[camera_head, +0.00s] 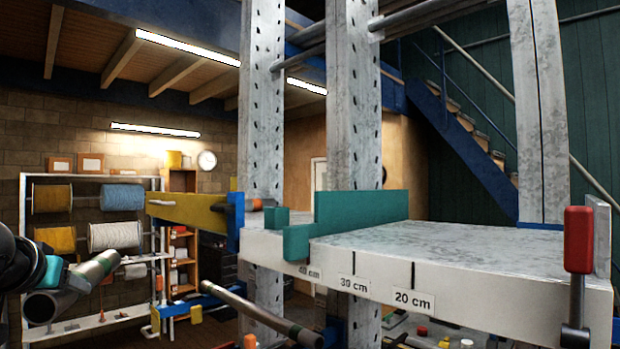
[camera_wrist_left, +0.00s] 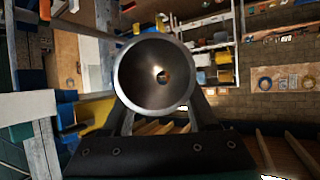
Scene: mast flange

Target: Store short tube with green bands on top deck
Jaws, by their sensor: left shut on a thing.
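My left gripper (camera_head: 48,272) is at the left edge of the head view, shut on a short grey tube (camera_head: 72,284) with a dark green band near its far end. The tube is tilted, its open near end low and left. In the left wrist view the tube (camera_wrist_left: 154,75) shows end-on as a hollow metal ring between the fingers. The top deck (camera_head: 440,240) is a grey slab with a white front edge marked 40, 30 and 20 cm. The held tube is left of the deck, apart from it. My right gripper is not in view.
A yellow beam (camera_head: 190,212) juts out left. A long tube (camera_head: 262,314) lies lower. The deck's middle is bare.

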